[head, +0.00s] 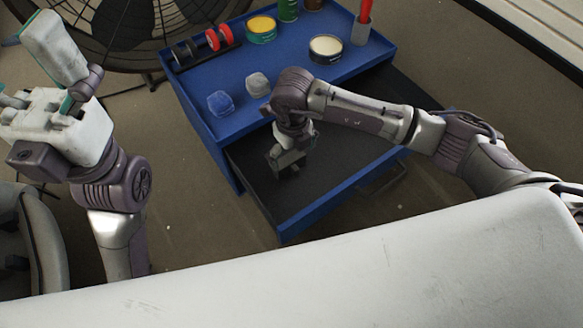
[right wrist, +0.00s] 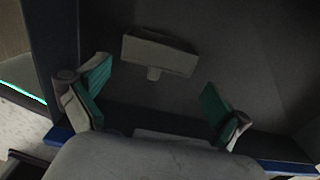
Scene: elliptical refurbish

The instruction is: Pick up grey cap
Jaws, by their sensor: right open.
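A small rounded grey thing, which looks like the grey cap (head: 258,84), lies on the top of the blue cart (head: 213,125). A similar blue one (head: 220,103) lies to its left. My right gripper (head: 287,165) points down over the dark open drawer, below and to the right of the grey cap, and apart from it. In the right wrist view its two teal-padded fingers (right wrist: 157,100) are spread with nothing between them. The grey cap is not recognisable there.
The drawer (head: 255,185) is pulled out; in the wrist view a pale grey block (right wrist: 160,52) with a stub shows beyond the fingers. On the cart top are red rolls (head: 219,37), a yellow tin (head: 261,28), a cream tin (head: 326,48) and a cup (head: 361,30). A large fan (head: 125,25) stands behind.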

